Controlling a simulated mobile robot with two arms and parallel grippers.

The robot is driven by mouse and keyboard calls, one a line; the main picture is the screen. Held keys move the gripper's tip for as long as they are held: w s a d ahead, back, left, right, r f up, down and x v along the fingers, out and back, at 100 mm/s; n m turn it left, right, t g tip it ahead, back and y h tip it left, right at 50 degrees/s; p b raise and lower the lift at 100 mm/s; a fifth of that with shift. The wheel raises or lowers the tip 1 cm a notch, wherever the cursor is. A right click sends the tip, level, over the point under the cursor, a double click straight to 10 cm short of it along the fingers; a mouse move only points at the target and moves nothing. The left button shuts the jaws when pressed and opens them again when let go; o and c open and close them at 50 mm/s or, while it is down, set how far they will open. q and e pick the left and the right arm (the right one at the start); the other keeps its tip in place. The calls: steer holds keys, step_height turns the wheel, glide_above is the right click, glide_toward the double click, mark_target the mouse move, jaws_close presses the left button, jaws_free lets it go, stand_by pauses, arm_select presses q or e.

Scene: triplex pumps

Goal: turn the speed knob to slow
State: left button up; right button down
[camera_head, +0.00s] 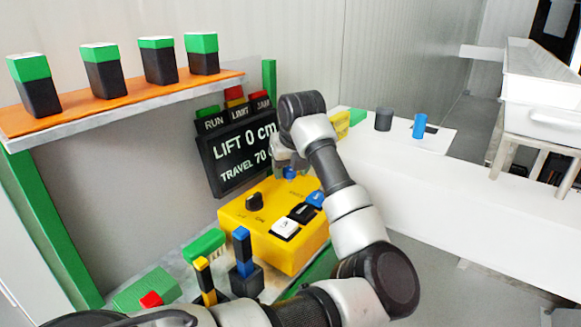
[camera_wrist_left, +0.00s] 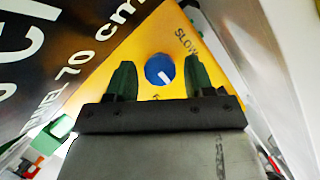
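The speed knob (camera_wrist_left: 160,70) is a round blue knob with a white pointer mark on its lower right part. It sits on a yellow control box, with the word SLOW (camera_wrist_left: 187,42) above and right of it. Another label below the knob is mostly hidden. In the head view the knob (camera_head: 290,173) shows just below my left gripper (camera_head: 287,163). In the left wrist view my left gripper (camera_wrist_left: 159,72) is open, with one green-black finger on each side of the knob and gaps between. My right gripper is not in view.
The yellow box (camera_head: 250,225) also carries a black knob (camera_head: 254,202) and white, black and blue switches. A black display (camera_head: 240,155) reads LIFT 0 cm and TRAVEL 70. Yellow and blue levers (camera_head: 243,250) stand in front. An orange shelf (camera_head: 130,102) holds several green-topped black blocks.

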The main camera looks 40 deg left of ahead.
arm_select(q)
steer(key=c, duration=0.7)
